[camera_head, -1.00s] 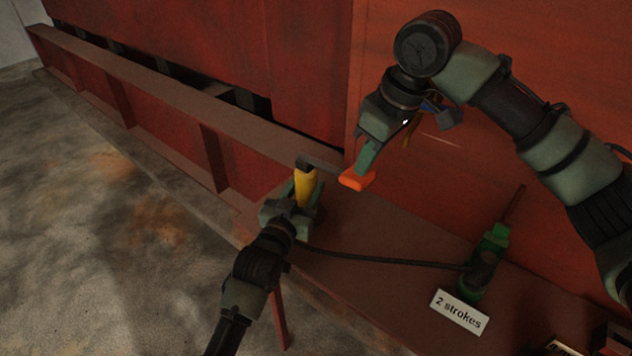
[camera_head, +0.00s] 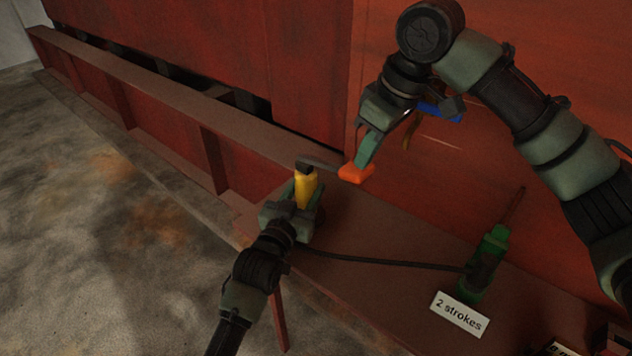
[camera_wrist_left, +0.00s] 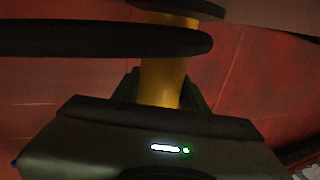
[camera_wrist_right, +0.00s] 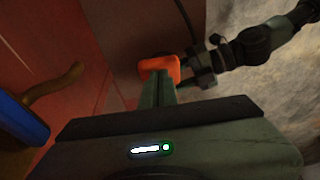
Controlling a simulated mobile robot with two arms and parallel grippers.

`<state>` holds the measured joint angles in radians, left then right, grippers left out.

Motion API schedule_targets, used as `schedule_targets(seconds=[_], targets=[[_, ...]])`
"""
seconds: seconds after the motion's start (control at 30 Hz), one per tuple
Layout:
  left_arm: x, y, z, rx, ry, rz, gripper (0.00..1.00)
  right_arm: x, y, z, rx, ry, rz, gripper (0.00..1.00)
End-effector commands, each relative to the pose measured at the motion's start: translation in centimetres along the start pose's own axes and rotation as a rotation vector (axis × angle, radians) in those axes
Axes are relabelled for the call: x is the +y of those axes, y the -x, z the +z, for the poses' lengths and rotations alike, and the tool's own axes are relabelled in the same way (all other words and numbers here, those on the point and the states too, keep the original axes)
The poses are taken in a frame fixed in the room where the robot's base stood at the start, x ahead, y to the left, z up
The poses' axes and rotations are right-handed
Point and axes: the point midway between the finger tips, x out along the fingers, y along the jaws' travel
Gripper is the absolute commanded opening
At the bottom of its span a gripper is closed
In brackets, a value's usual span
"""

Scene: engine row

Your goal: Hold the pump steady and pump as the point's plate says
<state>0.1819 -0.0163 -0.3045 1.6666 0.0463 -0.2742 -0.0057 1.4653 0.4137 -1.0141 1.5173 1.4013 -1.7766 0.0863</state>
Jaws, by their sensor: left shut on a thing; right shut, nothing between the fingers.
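The pump is a yellow upright cylinder (camera_head: 306,190) with a dark head, standing on the brown ledge. A dark lever (camera_head: 322,163) runs right from its head to an orange grip (camera_head: 355,173). My left gripper (camera_head: 297,195) is shut on the yellow body, which also shows in the left wrist view (camera_wrist_left: 160,80). My right gripper (camera_head: 362,163) is shut and empty, its fingertips at the orange grip; whether they touch is unclear. The orange grip is just beyond those fingertips in the right wrist view (camera_wrist_right: 160,66). A white plate (camera_head: 460,312) reads "2 strokes".
A dark hose (camera_head: 380,261) runs from the pump to a green fitting (camera_head: 487,262) behind the plate. A blue thing (camera_wrist_right: 20,120) and a tan hook (camera_wrist_right: 55,88) are near my right wrist by the red wall. The floor at left is clear.

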Motion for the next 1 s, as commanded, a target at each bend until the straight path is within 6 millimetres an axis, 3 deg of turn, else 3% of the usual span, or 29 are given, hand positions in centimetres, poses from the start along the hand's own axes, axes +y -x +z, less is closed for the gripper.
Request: schedule_targets(seconds=[0.07, 0.1, 0.17, 0.57, 0.67, 1.0], targets=[[-0.1, 0.0, -0.1, 0.003, 0.000, -0.001, 0.00, 0.0, 0.0, 0.1, -0.002, 0.000, 0.000, 0.00], [-0.1, 0.0, -0.1, 0.003, 0.000, -0.001, 0.54, 0.0, -0.1, 0.1, -0.002, 0.000, 0.000, 0.00], [0.0, 0.0, -0.1, 0.002, 0.000, -0.001, 0.69, 0.0, -0.1, 0.1, -0.002, 0.000, 0.000, 0.00], [0.0, 0.5, 0.1, 0.000, 0.000, -0.001, 0.69, 0.0, -0.1, 0.1, -0.001, -0.001, 0.001, 0.00], [-0.1, 1.8, 0.1, -0.001, 0.000, -0.001, 0.69, 0.0, -0.1, 0.1, -0.001, -0.001, 0.001, 0.00], [0.0, 8.9, 0.1, 0.000, 0.000, 0.000, 0.69, 0.0, -0.1, 0.1, -0.001, 0.000, 0.001, 0.00]])
